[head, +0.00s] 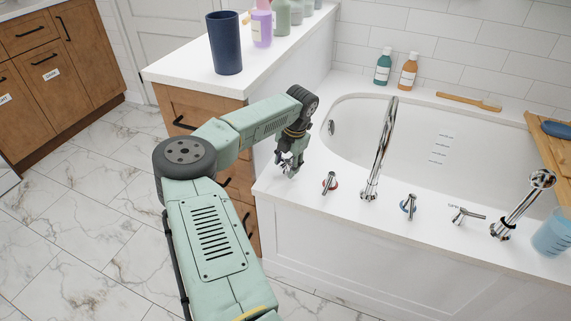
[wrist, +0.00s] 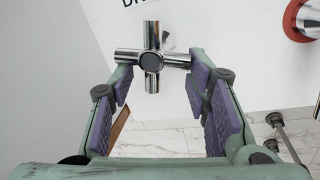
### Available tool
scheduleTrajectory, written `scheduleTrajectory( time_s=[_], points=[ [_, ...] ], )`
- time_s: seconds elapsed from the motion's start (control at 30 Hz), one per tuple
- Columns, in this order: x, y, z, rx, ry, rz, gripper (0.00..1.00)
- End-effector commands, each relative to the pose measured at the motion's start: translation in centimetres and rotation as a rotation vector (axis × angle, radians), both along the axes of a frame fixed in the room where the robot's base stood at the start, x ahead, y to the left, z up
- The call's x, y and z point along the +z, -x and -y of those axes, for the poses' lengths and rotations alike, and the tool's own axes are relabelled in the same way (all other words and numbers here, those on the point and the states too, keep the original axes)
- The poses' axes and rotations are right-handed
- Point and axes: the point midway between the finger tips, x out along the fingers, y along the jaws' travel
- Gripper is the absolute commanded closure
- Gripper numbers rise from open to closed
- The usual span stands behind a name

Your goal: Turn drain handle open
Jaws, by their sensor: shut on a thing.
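The drain handle (wrist: 152,60) is a chrome cross-shaped knob in the wrist view, with a cut-off black label on the white deck above it. My gripper (wrist: 157,75) has its purple-padded fingers on either side of the handle. The ends of its crossbar meet the pads, left and right. In the head view my gripper (head: 289,165) is at the tub deck's front left corner, where it largely hides the handle.
A red-ringed chrome tap handle (head: 329,182) stands just right of my gripper. The tall spout (head: 380,150), a blue-ringed handle (head: 409,205) and a hand shower (head: 520,205) follow along the deck. The counter with a dark blue cup (head: 225,43) is behind my arm.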

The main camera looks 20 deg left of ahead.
Motion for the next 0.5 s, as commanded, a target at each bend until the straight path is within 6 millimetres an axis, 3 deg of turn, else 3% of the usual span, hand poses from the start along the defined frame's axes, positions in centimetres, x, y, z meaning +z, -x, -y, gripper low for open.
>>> scheduleTrajectory(
  time_s=[0.03,0.5],
  points=[
    [0.69,-0.69,-0.81,0.043,-0.014,0.027,0.84],
    [0.69,-0.6,-0.61,0.276,-0.014,0.025,0.85]
  ],
)
